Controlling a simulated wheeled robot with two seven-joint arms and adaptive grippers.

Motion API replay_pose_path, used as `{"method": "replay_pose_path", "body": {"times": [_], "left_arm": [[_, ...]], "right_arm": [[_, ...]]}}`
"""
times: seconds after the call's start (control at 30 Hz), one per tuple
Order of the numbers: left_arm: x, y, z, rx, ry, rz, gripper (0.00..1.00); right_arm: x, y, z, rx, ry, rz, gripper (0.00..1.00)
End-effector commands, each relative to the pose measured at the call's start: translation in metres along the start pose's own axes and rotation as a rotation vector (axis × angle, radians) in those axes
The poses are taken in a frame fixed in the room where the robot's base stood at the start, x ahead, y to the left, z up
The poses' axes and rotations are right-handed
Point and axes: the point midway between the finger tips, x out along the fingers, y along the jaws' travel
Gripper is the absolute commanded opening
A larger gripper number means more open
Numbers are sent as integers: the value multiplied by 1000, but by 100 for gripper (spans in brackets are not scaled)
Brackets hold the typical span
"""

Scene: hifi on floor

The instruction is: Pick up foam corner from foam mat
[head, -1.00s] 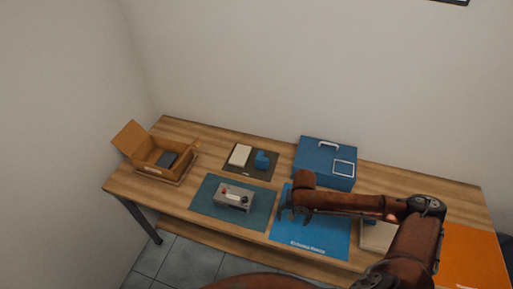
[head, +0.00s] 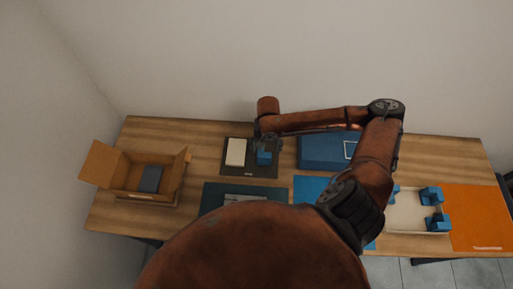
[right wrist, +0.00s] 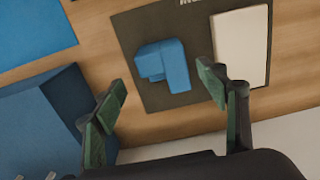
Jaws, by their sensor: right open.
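A blue foam corner (head: 264,158) lies on the right side of the dark foam mat (head: 248,173), beside a flat cream piece (head: 236,152). In the right wrist view the foam corner (right wrist: 164,66) shows as a notched blue block on the mat (right wrist: 198,38). My right gripper (head: 264,141) is at the mat's far side, over the foam corner and partly covering it in the head view. Its fingers (right wrist: 163,97) are wide apart and empty, with the foam corner ahead of the gap, apart from both. My left gripper is not in view.
A blue case (head: 320,152) stands right of the mat, partly behind my right arm. An open cardboard box (head: 125,172) with a dark item is at the left. A pale tray (head: 405,212) with blue corners and an orange mat (head: 476,215) are at the right.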

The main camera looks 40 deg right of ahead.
Motion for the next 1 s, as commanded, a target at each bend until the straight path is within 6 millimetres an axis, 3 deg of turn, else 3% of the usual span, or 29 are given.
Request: {"method": "replay_pose_path", "body": {"times": [0.47, 0.7, 1.0], "left_arm": [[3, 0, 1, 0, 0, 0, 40], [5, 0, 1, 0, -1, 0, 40], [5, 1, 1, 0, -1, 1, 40]], "right_arm": [[38, -8, 1, -11, -1, 1, 67], [73, -7, 2, -9, -1, 1, 67], [78, -6, 2, -8, 1, 1, 65]]}}
